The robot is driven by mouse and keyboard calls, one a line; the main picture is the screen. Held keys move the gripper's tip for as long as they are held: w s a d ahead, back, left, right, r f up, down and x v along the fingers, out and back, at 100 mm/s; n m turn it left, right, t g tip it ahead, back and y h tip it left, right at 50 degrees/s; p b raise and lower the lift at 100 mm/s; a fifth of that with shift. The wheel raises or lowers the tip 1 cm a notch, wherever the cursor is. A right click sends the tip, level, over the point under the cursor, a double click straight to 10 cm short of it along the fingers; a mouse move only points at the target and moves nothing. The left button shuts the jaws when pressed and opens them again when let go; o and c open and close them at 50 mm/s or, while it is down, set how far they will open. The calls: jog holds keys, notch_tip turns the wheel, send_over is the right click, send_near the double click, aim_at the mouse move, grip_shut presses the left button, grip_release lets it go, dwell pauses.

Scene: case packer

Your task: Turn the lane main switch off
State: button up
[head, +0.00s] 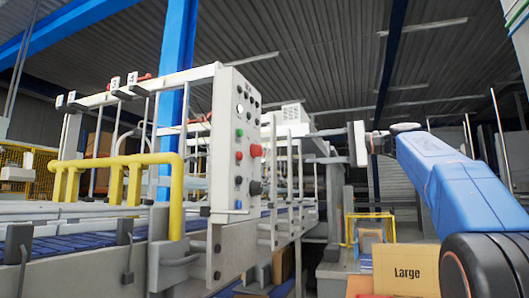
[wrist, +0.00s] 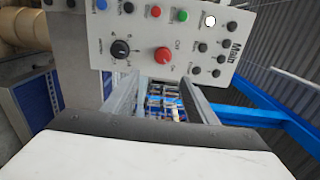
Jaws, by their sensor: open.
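The grey control panel (head: 236,140) stands beside the conveyor in the head view. It fills the upper part of the wrist view (wrist: 205,70), turned on its side. A large black rotary knob (wrist: 121,48), likely the main switch, is on its left there, with small marks around it. It also shows low on the panel in the head view (head: 255,187). Its setting is too small to read. A red button (wrist: 163,55) is next to the knob. My gripper (wrist: 158,95) is open and empty, its fingers pointing toward the panel and apart from the knob.
The panel also carries a blue button (wrist: 101,5), a green button (wrist: 182,15) and several small black knobs. A yellow pipe rail (head: 120,165) runs left of it. A cardboard box marked Large (head: 405,270) stands at the lower right.

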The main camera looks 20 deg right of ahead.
send_near(261, 150)
jog(key=x, duration=0.9)
jog(key=shift+d, duration=0.1)
jog(key=shift+c, duration=0.3)
jog(key=c, duration=1)
